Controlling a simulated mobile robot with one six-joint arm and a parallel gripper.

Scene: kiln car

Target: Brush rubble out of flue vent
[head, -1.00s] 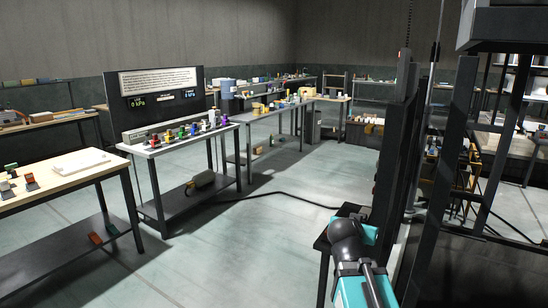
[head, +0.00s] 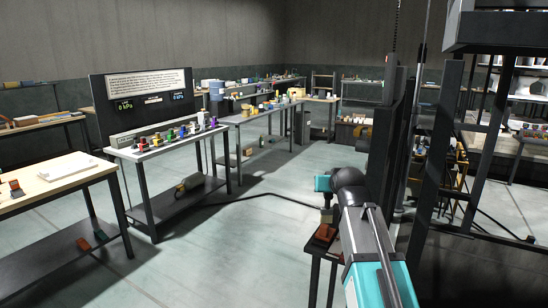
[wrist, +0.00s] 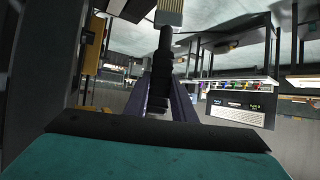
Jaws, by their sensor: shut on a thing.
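My gripper (wrist: 163,90) shows in the wrist view as two purplish-grey fingers, shut on the dark handle of a brush. The brush (wrist: 164,45) has a dark handle reaching away from the fingers and a pale, striped head at the top edge of the picture. In the head view my arm reaches up from the bottom right, beside a small dark stand; I cannot make out the fingers or brush there. I cannot pick out the flue vent or any rubble in either view.
A small stand (head: 325,247) with a reddish-brown thing on top is left of my arm. A tall dark frame (head: 440,150) rises at the right. Workbenches (head: 150,150) stand at the left and back. A black cable (head: 265,196) crosses the open floor.

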